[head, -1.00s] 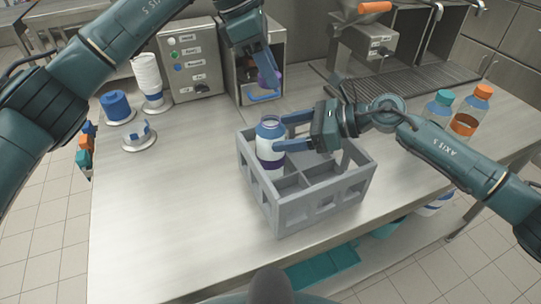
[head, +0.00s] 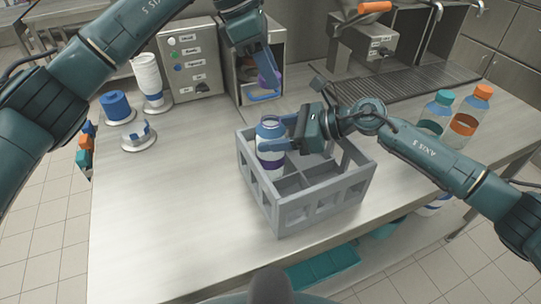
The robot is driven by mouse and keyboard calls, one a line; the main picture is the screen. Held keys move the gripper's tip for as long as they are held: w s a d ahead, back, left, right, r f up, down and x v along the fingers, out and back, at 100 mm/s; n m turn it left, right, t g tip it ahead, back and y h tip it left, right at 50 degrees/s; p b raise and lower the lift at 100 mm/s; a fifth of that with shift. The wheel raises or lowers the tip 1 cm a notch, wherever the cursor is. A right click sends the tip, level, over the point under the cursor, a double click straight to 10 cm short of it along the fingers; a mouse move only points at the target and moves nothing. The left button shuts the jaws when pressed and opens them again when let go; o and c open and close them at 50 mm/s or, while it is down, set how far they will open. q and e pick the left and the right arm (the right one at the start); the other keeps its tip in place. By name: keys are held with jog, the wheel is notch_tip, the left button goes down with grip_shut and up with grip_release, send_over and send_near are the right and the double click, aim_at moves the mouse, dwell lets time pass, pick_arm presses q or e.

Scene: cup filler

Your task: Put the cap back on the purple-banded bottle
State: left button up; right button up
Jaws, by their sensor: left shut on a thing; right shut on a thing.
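The purple-banded bottle (head: 271,158), uncapped, white and clear blue, stands upright in the left back compartment of the grey crate (head: 281,217). My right gripper (head: 272,133) comes from the right and is shut on the bottle's upper body, one finger on each side. My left gripper (head: 268,84) is shut on the purple cap (head: 266,77) and holds it up in front of the filler machine, behind and above the bottle, apart from it. The arm partly hides the cap.
The filler machine (head: 187,61) with buttons stands at the back. Blue and white cup stacks (head: 116,105) stand at the left. Two bottles with teal and orange caps (head: 462,126) stand at the right. The front left counter (head: 165,215) is clear.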

jog(key=c, duration=0.5)
pick_arm(q)
send_over(274, 113)
jog(key=a, duration=0.1)
jog(key=shift+s+f, duration=0.1)
jog(key=shift+f, duration=2.35)
pick_arm(e)
jog(key=shift+o, duration=0.2)
pick_arm(q)
jog(key=shift+f, duration=0.15)
jog(key=shift+f, duration=0.75)
jog(key=shift+f, duration=0.55)
